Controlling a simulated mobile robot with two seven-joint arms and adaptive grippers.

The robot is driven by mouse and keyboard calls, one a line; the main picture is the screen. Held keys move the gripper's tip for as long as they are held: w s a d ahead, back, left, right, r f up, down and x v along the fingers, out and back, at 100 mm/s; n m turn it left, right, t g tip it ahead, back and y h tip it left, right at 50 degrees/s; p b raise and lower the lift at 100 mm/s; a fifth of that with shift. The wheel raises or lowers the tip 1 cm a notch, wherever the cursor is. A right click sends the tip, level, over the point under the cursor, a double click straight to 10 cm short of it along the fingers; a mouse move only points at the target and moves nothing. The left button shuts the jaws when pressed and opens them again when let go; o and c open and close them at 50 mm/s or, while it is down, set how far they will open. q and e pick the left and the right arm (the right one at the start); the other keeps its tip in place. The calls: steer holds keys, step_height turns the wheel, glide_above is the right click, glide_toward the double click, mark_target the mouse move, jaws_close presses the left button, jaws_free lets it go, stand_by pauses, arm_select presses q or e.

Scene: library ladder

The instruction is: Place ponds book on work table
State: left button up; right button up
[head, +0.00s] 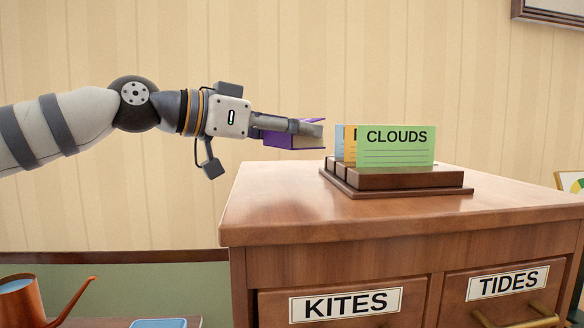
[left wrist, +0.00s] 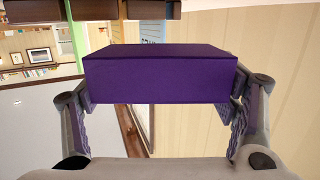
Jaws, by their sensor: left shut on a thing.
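My left gripper (head: 306,129) comes in from the left and is shut on a purple book (head: 290,141). It holds the book in the air, left of the card rack and above the level of the cabinet top. In the left wrist view the purple book (left wrist: 160,75) spans crosswise between the two fingers. No title shows on its visible faces, so I cannot tell if it is the ponds book. I cannot identify the work table for certain. My right gripper is not in view.
A wooden drawer cabinet (head: 290,203), labelled KITES and TIDES, stands at right. On it is a wooden rack (head: 400,180) with a green CLOUDS card (head: 396,147) and other cards. At lower left are a copper watering can (head: 22,300) and a blue item (head: 158,323).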

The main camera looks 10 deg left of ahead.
mark_target(284, 178)
arm_select(q)
steer(key=shift+w+a+f, duration=0.4)
steer(key=shift+a+f, duration=0.1)
steer(key=shift+f, duration=0.25)
steer(key=f, duration=0.3)
steer(key=shift+w+a+f, duration=0.15)
steer(key=shift+a+f, duration=0.05)
steer(key=shift+f, duration=0.05)
steer(key=o, duration=1.2)
steer(key=shift+f, duration=0.1)
